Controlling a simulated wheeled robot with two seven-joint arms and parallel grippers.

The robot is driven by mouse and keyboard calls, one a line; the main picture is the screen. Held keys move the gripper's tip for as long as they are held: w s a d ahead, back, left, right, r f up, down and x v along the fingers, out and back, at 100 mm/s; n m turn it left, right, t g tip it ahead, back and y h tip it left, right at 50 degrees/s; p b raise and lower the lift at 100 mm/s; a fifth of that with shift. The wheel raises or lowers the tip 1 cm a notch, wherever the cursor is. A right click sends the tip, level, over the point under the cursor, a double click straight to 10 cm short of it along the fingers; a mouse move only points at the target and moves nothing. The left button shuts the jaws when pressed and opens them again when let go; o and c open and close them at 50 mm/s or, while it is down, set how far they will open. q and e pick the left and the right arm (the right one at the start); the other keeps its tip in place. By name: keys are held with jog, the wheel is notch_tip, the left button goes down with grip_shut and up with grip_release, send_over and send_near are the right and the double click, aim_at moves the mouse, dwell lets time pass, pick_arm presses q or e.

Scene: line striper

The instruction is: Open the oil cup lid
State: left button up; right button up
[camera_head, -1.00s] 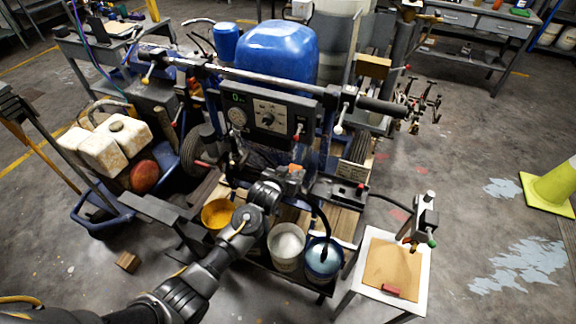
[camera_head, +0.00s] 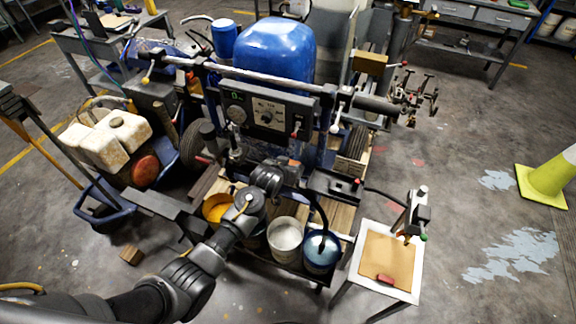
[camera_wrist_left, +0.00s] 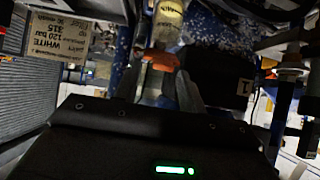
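In the left wrist view an orange cap-like part (camera_wrist_left: 162,58), which looks like the oil cup lid, sits against a pale, cloudy cup (camera_wrist_left: 168,22). I cannot tell whether it is raised. My left gripper (camera_wrist_left: 158,90) has its two grey fingers apart, one on each side just short of the orange part. Nothing is clearly held between them. In the head view my left gripper (camera_head: 285,170) reaches in below the machine's control panel (camera_head: 268,112). Its fingers are small and dark there, and the lid cannot be made out. My right gripper is not in view.
The striper's blue tank (camera_head: 275,50) and handlebar (camera_head: 240,72) stand behind the panel. Yellow, white (camera_head: 285,236) and blue (camera_head: 321,252) paint buckets stand below my left arm. A small table (camera_head: 388,262) is at right. A labelled card (camera_wrist_left: 58,38) hangs left in the wrist view.

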pick_arm(q)
jog(key=shift+s, duration=0.1)
jog(key=b+v, duration=0.1)
jog(key=v, duration=0.9)
jog(key=shift+s+r, duration=0.2)
jog(key=shift+s, duration=0.05)
dwell(0.3)
